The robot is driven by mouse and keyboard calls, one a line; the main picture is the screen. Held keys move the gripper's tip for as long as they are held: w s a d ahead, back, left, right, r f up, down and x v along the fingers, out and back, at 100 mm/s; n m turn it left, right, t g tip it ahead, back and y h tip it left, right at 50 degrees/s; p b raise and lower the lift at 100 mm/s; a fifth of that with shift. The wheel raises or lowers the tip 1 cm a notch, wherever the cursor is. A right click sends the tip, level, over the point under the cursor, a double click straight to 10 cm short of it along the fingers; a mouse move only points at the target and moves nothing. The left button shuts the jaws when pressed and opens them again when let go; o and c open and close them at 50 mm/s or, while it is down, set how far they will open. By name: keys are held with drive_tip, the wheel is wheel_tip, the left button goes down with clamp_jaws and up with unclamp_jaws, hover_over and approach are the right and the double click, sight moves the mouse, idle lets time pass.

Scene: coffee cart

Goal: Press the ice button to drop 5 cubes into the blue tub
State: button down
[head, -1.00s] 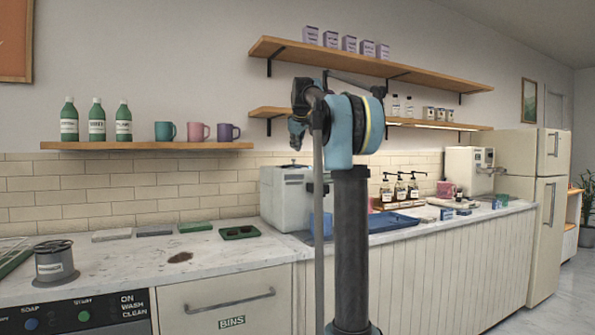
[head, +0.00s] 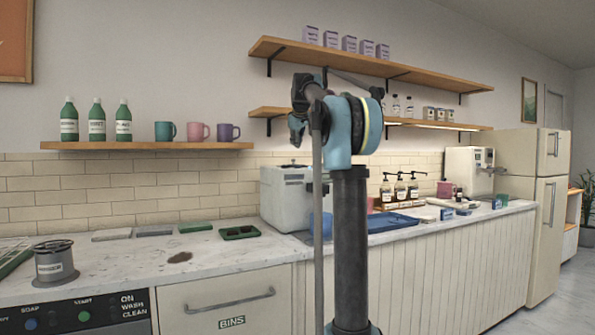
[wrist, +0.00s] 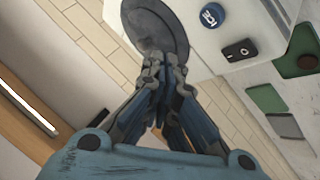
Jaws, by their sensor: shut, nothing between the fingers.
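The white ice machine (head: 284,198) stands on the counter, partly behind my arm in the head view. In the wrist view, its round blue button marked ICE (wrist: 212,15) is near the top edge, with a black rocker switch (wrist: 240,49) below it. My gripper (wrist: 166,72) is shut and empty. Its fingertips appear to the left of and below the button, apart from it in the picture; the depth between them is unclear. A blue tub (head: 327,224) shows beside the machine, mostly hidden by my arm. Its contents cannot be seen.
A dark grey round disc (wrist: 157,30) shows beyond my fingertips. A wooden shelf (head: 280,114) runs along the wall above the machine. Syrup pump bottles (head: 400,188) and a blue tray (head: 393,222) are to the right. The counter left of the machine has open room.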

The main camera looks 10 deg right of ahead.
wheel_tip(320, 180, up, 2)
drive_tip(key=shift+r, duration=0.1)
hover_over(298, 167)
drive_tip(key=w, duration=0.2)
drive_tip(key=shift+s+a+f, duration=0.15)
drive_tip(key=shift+a+f, duration=0.05)
drive_tip(key=shift+f, duration=2)
drive_tip(key=shift+s+a+f, duration=0.1)
drive_tip(key=shift+a+f, duration=0.05)
drive_tip(key=shift+f, duration=2.05)
drive_tip(key=shift+s+f, duration=0.1)
drive_tip(key=shift+f, duration=0.75)
drive_tip(key=shift+r, duration=0.95)
drive_tip(key=shift+r, duration=0.1)
